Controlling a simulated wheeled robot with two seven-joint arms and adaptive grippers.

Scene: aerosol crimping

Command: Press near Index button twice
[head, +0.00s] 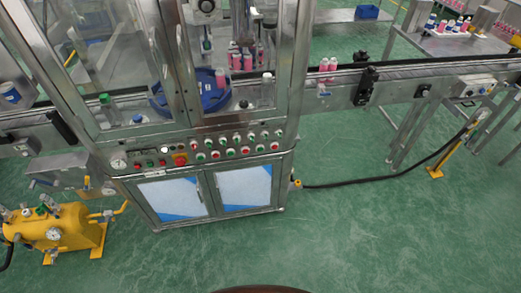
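The crimping machine's control panel (215,147) is on the front of the steel cabinet, below the glazed doors. It carries rows of small red, green and white round buttons, with a red and yellow switch (180,159) at the left. The labels are too small to read, so I cannot tell which button is the near Index button. Neither of my grippers shows in the head view.
A blue rotary table (207,97) with pink bottles (240,62) is behind the doors. A conveyor (400,78) runs off right. A yellow tank (67,232) stands at lower left. A black hose (365,184) crosses the floor right. The green floor (330,235) in front is clear.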

